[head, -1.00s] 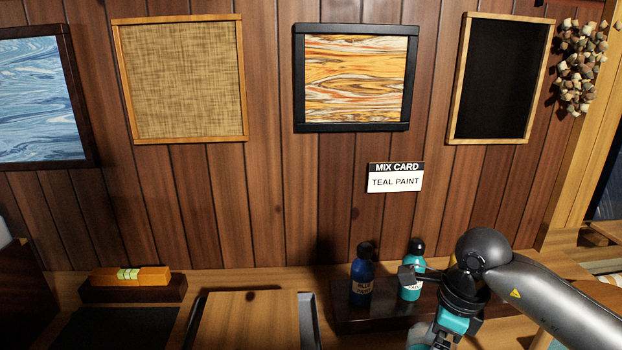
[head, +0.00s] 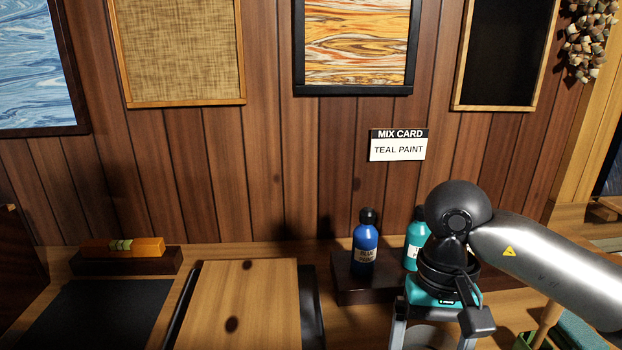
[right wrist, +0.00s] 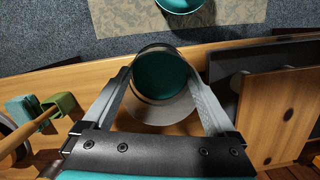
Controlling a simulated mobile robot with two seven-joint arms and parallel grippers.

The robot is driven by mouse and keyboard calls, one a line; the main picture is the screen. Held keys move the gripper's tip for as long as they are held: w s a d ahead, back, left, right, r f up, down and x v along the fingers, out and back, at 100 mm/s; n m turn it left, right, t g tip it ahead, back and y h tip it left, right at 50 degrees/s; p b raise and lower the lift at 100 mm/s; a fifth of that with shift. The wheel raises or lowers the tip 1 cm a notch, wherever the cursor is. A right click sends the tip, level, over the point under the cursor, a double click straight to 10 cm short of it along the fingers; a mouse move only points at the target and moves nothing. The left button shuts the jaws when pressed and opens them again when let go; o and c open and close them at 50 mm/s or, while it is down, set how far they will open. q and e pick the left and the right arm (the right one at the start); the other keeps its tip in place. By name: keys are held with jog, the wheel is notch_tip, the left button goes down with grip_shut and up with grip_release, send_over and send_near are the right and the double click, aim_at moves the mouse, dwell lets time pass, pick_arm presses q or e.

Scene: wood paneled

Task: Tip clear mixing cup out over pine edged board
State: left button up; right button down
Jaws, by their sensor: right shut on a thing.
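The clear mixing cup (right wrist: 160,112) is between the fingers of my right gripper (right wrist: 165,80) in the right wrist view, with teal paint inside. My right gripper (head: 436,335) is shut on it, low at the right in the head view, where the cup is not clearly visible. Two wall boards have pale wooden edges: one with a woven tan face (head: 182,50) and one with a black face (head: 505,50). I cannot tell which is the pine edged board. My left gripper is not in view.
A flat wooden panel (head: 245,300) lies left of my right gripper, beside a black mat (head: 85,315). A blue bottle (head: 364,245) and a teal bottle (head: 414,245) stand on a dark riser (head: 350,285). A mix card (head: 398,145) reading "teal paint" hangs above.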

jog(key=shift+s+n, duration=0.4)
jog(key=shift+n, duration=0.5)
notch_tip(320, 180, up, 6)
jog(key=p, duration=0.3)
jog(key=shift+f+b, duration=1.7)
jog(key=shift+f, duration=1.4)
jog(key=shift+r, duration=0.1)
notch_tip(320, 180, up, 6)
jog(key=p, duration=0.3)
jog(key=shift+f+b, duration=1.5)
jog(key=shift+f, duration=1.55)
